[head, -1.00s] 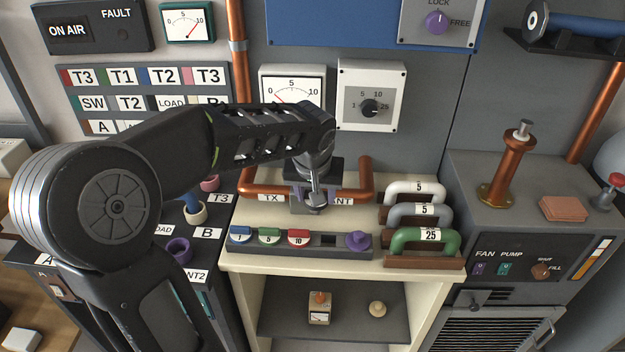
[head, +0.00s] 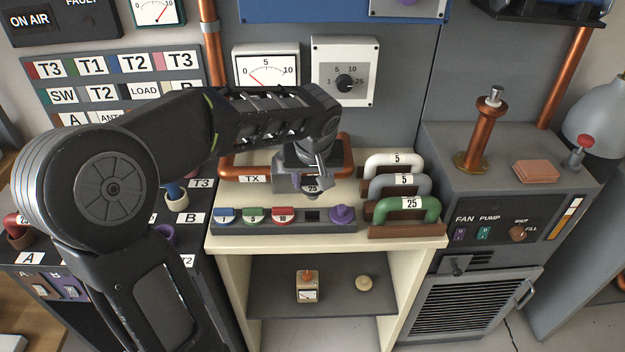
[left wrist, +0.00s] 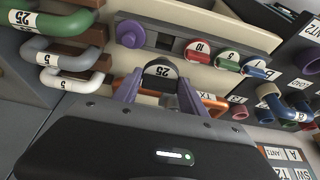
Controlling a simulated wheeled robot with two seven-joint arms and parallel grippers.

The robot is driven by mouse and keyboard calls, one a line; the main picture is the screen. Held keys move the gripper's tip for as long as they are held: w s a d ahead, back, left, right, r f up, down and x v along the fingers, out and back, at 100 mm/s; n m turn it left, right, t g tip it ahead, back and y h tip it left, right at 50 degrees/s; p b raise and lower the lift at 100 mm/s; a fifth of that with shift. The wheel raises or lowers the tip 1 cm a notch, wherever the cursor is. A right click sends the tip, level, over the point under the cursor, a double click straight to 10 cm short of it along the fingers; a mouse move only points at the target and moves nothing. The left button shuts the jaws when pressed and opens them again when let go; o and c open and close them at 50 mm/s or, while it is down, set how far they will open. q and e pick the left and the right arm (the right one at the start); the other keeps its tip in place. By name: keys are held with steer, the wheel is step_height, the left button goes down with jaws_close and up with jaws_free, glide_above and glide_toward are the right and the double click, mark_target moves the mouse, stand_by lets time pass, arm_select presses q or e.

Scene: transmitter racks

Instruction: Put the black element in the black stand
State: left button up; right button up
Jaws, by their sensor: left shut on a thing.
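My left gripper (head: 313,183) is shut on the black element (head: 312,191), which has a white "25" label. The fingers mostly cover the element in the head view. In the left wrist view the element (left wrist: 160,70) sits between the purple fingers. The black stand (head: 345,227) is a long low bar just in front of the gripper. It holds blue "1", green "5" and red "10" elements, then an empty square slot (head: 312,216) and a purple knob (head: 342,214). The element is behind the slot, apart from the stand. My right gripper is not in view.
A grey block (head: 285,184) with copper pipes (head: 228,163) stands behind the element, partly hidden by my arm. White, grey and green (head: 408,208) handled pieces stand close on the right. A meter (head: 265,72) and a dial box (head: 344,72) are on the wall behind.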

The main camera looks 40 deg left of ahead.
mark_target(313, 193)
arm_select(q)
steer(key=shift+f+b, duration=2.4)
steer(key=shift+f, duration=0.35)
steer(key=shift+b, duration=0.65)
steer(key=shift+f+b, duration=2.1)
steer(key=o, duration=1.5)
steer(key=v, duration=0.8)
